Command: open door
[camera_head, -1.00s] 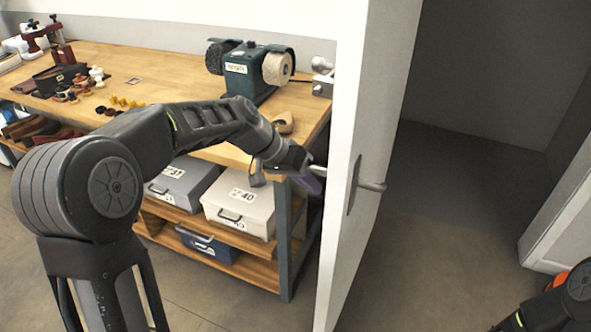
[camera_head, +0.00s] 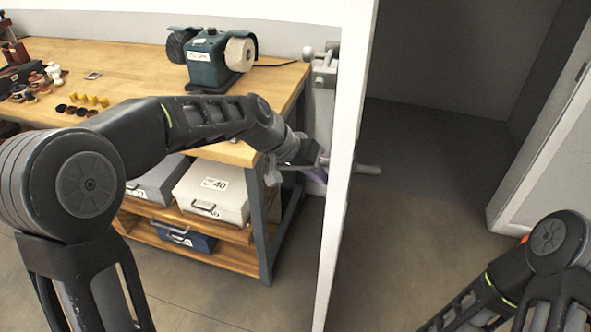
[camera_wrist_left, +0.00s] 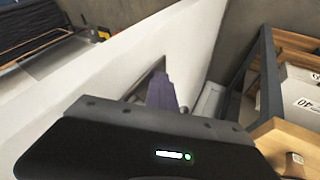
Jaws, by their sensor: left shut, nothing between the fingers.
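The white door (camera_head: 343,190) stands partly open in the middle of the head view, seen almost edge-on. A metal lever handle (camera_head: 368,169) sticks out on its right side. My left gripper (camera_head: 320,162) is shut and empty, close to the left face of the door at handle height. In the left wrist view the purple-grey fingers (camera_wrist_left: 161,90) are together in front of the white door face (camera_wrist_left: 95,85). A dark handle plate beside them is partly hidden. I cannot tell whether they touch the door. My right arm shows at the lower right; its gripper is out of view.
A wooden workbench (camera_head: 120,62) with a bench grinder (camera_head: 208,58) stands left of the door. Grey boxes (camera_head: 213,190) and a blue case (camera_head: 183,236) sit on its shelf. The floor beyond the door (camera_head: 430,160) is clear. A white frame (camera_head: 545,160) stands at the right.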

